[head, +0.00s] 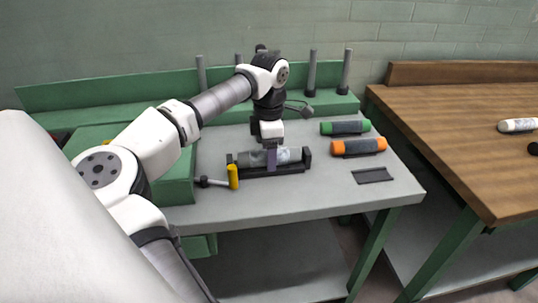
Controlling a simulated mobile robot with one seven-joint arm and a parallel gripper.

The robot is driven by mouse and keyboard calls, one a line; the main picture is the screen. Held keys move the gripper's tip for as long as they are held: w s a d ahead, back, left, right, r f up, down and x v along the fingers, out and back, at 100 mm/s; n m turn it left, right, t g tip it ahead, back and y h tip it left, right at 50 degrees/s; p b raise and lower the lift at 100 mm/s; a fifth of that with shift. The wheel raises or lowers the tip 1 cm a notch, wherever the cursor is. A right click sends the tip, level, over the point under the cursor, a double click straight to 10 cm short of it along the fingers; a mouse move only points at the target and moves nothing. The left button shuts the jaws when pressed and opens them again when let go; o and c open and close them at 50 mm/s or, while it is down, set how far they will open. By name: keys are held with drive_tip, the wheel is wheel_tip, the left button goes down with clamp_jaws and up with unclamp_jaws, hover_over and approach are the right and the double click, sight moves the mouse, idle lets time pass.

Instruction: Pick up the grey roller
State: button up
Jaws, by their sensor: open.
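The grey roller (289,156) lies level in a black cradle (307,158) on the grey-topped bench. My gripper (271,160) points straight down over the roller's middle, and its purple-grey finger covers part of the roller. The jaws are open around or just in front of the roller; from this one view I cannot tell whether they touch it. The far finger is hidden.
A green roller (345,127) and an orange roller (358,146) lie to the right, above an empty dark holder (372,175). Upright grey posts (311,73) stand behind. A wooden table (460,110) is at right.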

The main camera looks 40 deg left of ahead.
drive_tip(key=c, duration=1.2)
drive_tip(key=shift+o, duration=0.2)
